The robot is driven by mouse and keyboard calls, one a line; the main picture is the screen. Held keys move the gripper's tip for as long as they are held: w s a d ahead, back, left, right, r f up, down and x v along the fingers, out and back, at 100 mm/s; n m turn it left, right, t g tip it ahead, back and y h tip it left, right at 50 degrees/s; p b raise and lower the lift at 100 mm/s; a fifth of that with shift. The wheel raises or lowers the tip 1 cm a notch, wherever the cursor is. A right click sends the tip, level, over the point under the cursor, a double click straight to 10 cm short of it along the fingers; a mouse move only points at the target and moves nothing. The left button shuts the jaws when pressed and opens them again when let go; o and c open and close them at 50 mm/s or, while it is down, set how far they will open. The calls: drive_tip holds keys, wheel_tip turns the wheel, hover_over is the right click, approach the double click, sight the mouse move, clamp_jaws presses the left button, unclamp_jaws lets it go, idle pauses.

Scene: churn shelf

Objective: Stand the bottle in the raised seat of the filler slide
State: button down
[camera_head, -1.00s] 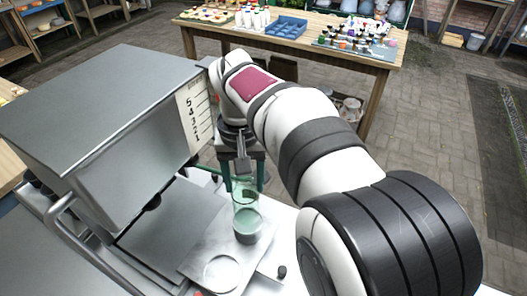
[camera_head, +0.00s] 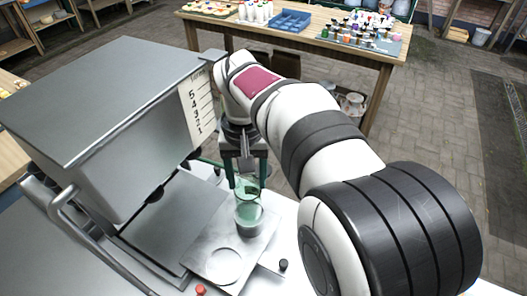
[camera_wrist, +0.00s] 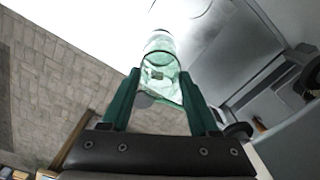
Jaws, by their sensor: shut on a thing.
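The bottle (camera_head: 248,212) is clear green glass and looks upright, with its lower part greyish. In the wrist view the bottle (camera_wrist: 160,66) lies between the two green fingers. My gripper (camera_head: 248,184) is shut on its upper part; the fingers also show in the wrist view (camera_wrist: 159,100). The filler slide (camera_head: 205,262) is a pale metal plate in front of the steel filler. A round outlined seat (camera_head: 226,265) on it is empty, nearer the camera and slightly left of the bottle. I cannot tell whether the bottle's base touches the plate.
The steel filler housing (camera_head: 105,95) with a numbered scale (camera_head: 199,103) stands close on the left. A red knob (camera_head: 201,290) and a black knob (camera_head: 283,264) are near the slide. A wooden table (camera_head: 290,43) with trays and bottles stands behind.

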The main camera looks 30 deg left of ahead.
drive_tip(key=shift+f, duration=0.6)
idle(0.3)
drive_tip(key=shift+f, duration=0.15)
drive_tip(key=shift+c, duration=0.3)
unclamp_jaws()
drive_tip(key=shift+c, duration=1.1)
